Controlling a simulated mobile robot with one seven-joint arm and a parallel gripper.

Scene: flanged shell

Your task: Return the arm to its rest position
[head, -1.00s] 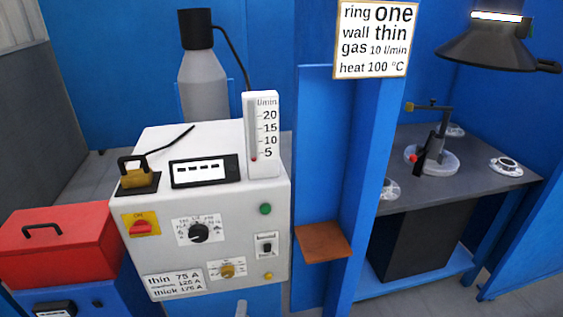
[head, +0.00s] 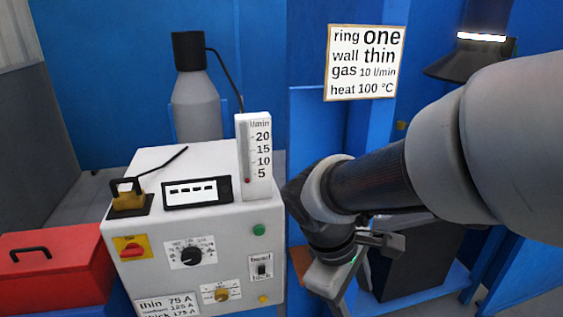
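My arm reaches in from the right side of the head view and bends down at the wrist. My gripper (head: 345,285) is low in the middle of the view, just right of the white welding machine (head: 205,240). It is in front of the blue post and partly covers the small brown shelf (head: 297,262). Its fingertips are not clear, so I cannot tell whether it is open or shut. I see nothing held in it. My arm hides most of the dark work table on the right.
A flow gauge (head: 254,155) stands on the machine, with a grey gas bottle (head: 197,105) behind. A red toolbox (head: 55,265) is at left. A sign (head: 364,62) hangs on the blue post. A dark lamp hood (head: 465,62) is at upper right.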

